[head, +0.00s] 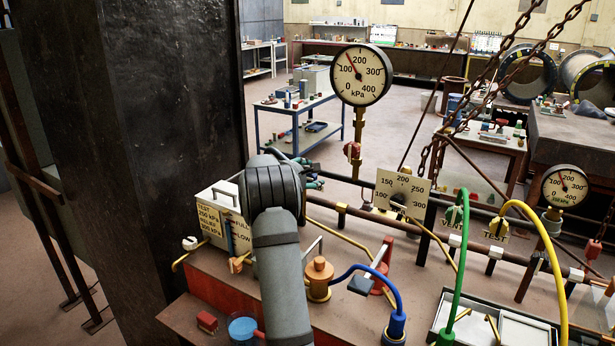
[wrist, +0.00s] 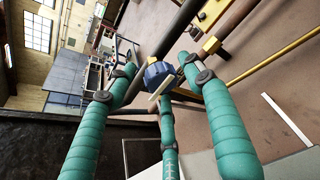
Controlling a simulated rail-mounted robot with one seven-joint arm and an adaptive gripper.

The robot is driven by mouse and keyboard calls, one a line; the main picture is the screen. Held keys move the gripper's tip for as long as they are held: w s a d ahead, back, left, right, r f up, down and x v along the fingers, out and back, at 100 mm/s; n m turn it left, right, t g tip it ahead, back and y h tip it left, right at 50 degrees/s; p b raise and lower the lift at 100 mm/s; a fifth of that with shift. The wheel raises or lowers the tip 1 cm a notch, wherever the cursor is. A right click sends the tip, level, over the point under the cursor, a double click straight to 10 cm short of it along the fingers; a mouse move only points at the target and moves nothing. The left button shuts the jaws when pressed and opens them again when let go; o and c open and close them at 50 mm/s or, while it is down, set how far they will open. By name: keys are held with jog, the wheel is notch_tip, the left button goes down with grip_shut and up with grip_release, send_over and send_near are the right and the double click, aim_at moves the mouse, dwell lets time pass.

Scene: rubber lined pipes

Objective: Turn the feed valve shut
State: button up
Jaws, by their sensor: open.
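My gripper has three teal, ribbed fingers. In the wrist view the fingers (wrist: 152,86) are spread apart, with nothing clamped between them. A dark blue valve-like fitting with a pale lever (wrist: 160,76) shows between and beyond the fingertips, beside a dark pipe; contact cannot be told. No feed label is readable, so I cannot tell whether this is the feed valve. In the head view my gripper (head: 312,178) is behind my dark grey wrist, near the rear pipe, and the wrist hides what lies there. Valves marked VENT (head: 453,214) and TEST (head: 498,227) stand at right.
A large gauge (head: 361,75) stands behind the bench, and a smaller gauge (head: 564,186) at right. A dial plate (head: 403,193), blue hose (head: 397,292), green hose (head: 463,255) and yellow hose (head: 557,262) crowd the bench. A dark column (head: 165,130) rises at left. Chains hang at right.

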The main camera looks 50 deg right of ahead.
jog(key=shift+c, duration=0.8)
jog(key=c, duration=0.9)
jog(key=shift+c, duration=0.2)
